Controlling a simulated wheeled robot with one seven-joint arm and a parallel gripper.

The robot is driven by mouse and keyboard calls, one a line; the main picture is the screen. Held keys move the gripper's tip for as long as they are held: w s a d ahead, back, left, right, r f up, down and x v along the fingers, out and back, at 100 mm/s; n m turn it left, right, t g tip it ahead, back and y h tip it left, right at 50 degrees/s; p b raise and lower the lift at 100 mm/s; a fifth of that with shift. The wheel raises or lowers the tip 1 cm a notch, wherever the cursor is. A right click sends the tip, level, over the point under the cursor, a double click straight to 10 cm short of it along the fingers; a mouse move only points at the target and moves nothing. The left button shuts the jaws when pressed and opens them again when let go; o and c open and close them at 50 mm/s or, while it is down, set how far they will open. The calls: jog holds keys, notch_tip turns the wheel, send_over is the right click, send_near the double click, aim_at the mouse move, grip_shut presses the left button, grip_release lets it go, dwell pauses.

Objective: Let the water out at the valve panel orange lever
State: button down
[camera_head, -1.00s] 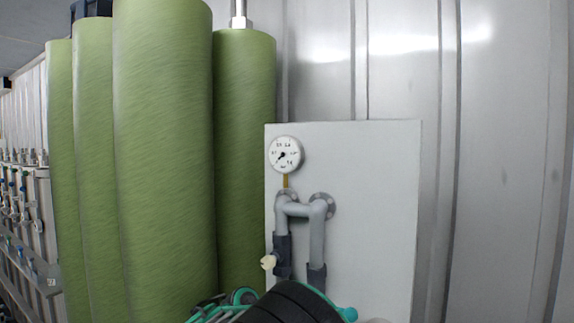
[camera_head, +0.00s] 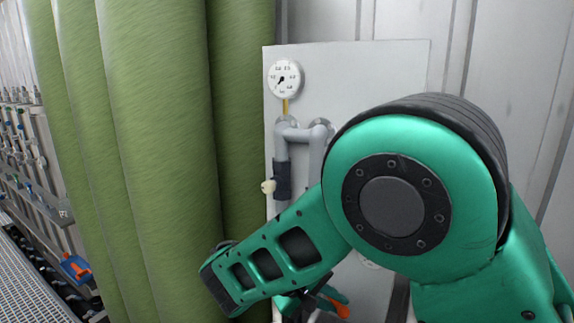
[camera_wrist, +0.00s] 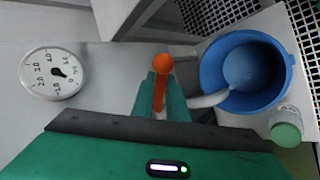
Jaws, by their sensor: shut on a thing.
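The orange lever (camera_wrist: 160,76) stands between the two green fingers of my gripper (camera_wrist: 160,92) in the wrist view. My gripper is shut on it; the lever's rounded top shows above the fingers. In the head view, a bit of the orange lever (camera_head: 341,309) shows low on the pale valve panel (camera_head: 345,75), and my arm hides most of that area. In the wrist view, a grey curved spout (camera_wrist: 208,100) reaches over a blue bucket (camera_wrist: 208,70). The bucket looks to hold pale blue water, with a lighter patch near the spout's end.
A round gauge (camera_wrist: 53,73) is left of my gripper in the wrist view. A green-capped bottle (camera_wrist: 286,130) stands beside the bucket. A cream-handled valve (camera_head: 268,187) sits on the grey pipes.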

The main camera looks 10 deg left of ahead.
jog(key=shift+w+d+n+t+y, duration=0.45)
jog(key=shift+n+t+y, duration=0.3)
jog(key=shift+n, duration=0.6)
jog(key=shift+w+d+n+t+y, duration=0.45)
jog(key=shift+n+y, duration=0.55)
jog(key=shift+n, duration=0.4)
jog(key=shift+w+d+n+t+y, duration=0.45)
jog(key=shift+n+t+y, duration=0.35)
jog(key=shift+n, duration=0.55)
jog(key=c, duration=1.7)
grip_release()
jog(key=shift+w+a, duration=0.1)
jog(key=shift+c, duration=0.2)
jog(key=shift+a, duration=0.1)
